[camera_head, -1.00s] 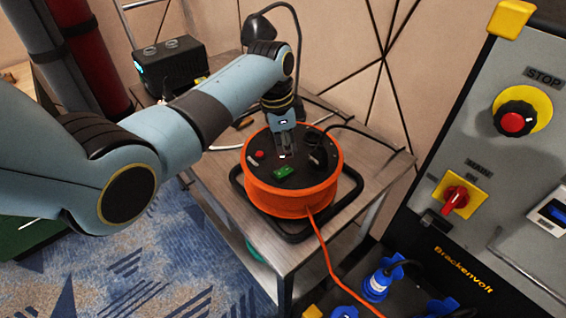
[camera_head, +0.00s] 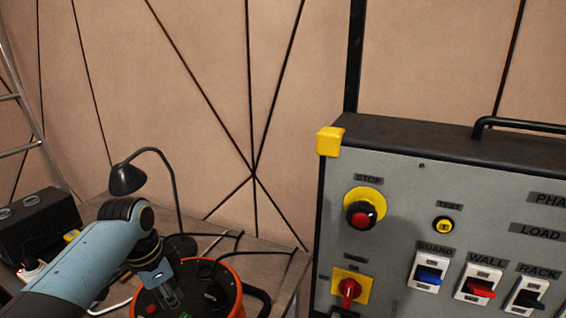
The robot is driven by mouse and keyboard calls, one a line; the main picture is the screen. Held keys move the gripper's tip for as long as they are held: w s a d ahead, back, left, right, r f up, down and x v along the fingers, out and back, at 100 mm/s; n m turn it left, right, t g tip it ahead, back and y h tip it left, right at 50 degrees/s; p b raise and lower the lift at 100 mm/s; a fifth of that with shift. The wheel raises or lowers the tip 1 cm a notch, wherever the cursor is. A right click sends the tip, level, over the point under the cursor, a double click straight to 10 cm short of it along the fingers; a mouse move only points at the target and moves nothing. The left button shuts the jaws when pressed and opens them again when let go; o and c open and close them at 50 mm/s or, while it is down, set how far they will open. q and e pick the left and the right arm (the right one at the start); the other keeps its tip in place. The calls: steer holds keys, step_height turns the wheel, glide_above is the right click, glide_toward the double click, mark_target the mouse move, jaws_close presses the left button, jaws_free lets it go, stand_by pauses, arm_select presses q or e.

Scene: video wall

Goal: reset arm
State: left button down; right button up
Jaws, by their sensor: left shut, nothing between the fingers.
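My left arm comes in from the lower left. Its gripper (camera_head: 170,298) is shut and empty, pointing down at the top of the orange cable reel (camera_head: 236,285). The fingertips are near the reel's dark top face; I cannot tell whether they touch it. The lower part of the reel is cut off by the bottom of the view. My right gripper is not in view.
A black desk lamp (camera_head: 128,180) stands behind the reel on the table (camera_head: 262,248). A black box (camera_head: 38,222) is at the left. A grey control panel (camera_head: 400,215) with switches and a red stop button (camera_head: 362,219) fills the right. A ladder (camera_head: 20,120) leans at far left.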

arm_select(q)
steer(key=s+a+r+n+t+y, duration=0.1)
steer(key=s+r+n, duration=0.4)
steer(key=s, duration=0.8)
steer(key=s+r+n+t+y, duration=0.1)
steer(key=s+r+n, duration=0.35)
steer(key=s, duration=0.95)
step_height(320, 180, down, 36)
steer(key=s+a+m+b, duration=0.1)
steer(key=a+b, duration=0.2)
steer(key=b, duration=1)
steer(key=s+f+b, duration=0.3)
steer(key=s+f, duration=0.3)
steer(key=f, duration=0.3)
steer(key=s+f+g+b, duration=0.1)
steer(key=s+f+b, duration=0.3)
steer(key=f, duration=0.6)
steer(key=s+f+g+b, duration=0.1)
steer(key=s+f+b, duration=0.3)
steer(key=s+f, duration=0.5)
steer(key=shift+a+f, duration=0.15)
steer(key=shift+a, duration=0.3)
steer(key=shift+s, duration=0.1)
